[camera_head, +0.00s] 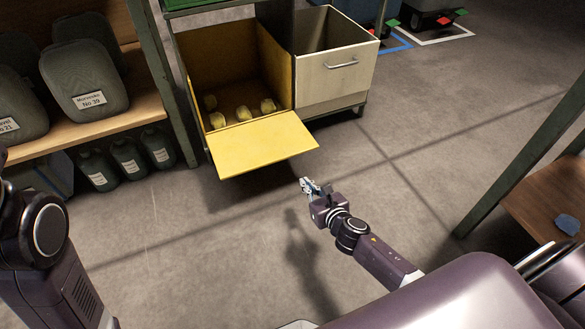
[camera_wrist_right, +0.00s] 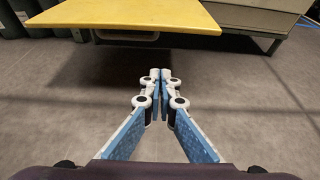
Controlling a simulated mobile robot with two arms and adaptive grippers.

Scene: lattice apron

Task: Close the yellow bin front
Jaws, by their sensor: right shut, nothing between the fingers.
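The yellow bin (camera_head: 232,65) stands at the upper middle of the head view. Its yellow front (camera_head: 262,146) is folded down and sticks out toward me. Several pale yellow lumps (camera_head: 243,113) lie inside the bin. My right gripper (camera_head: 305,182) is shut and empty, just below and right of the front's near edge, apart from it. In the right wrist view the front (camera_wrist_right: 130,14) spans the top, with the shut fingertips (camera_wrist_right: 160,73) below it in the picture. My left gripper is not in view; only part of my left arm shows.
A cream drawer unit (camera_head: 340,68) with a handle stands right of the bin. A wooden shelf (camera_head: 110,101) with grey-green jugs is at the left. A brown shelf (camera_head: 545,205) with a blue lump (camera_head: 567,224) is at the right. The floor (camera_head: 420,130) between is clear.

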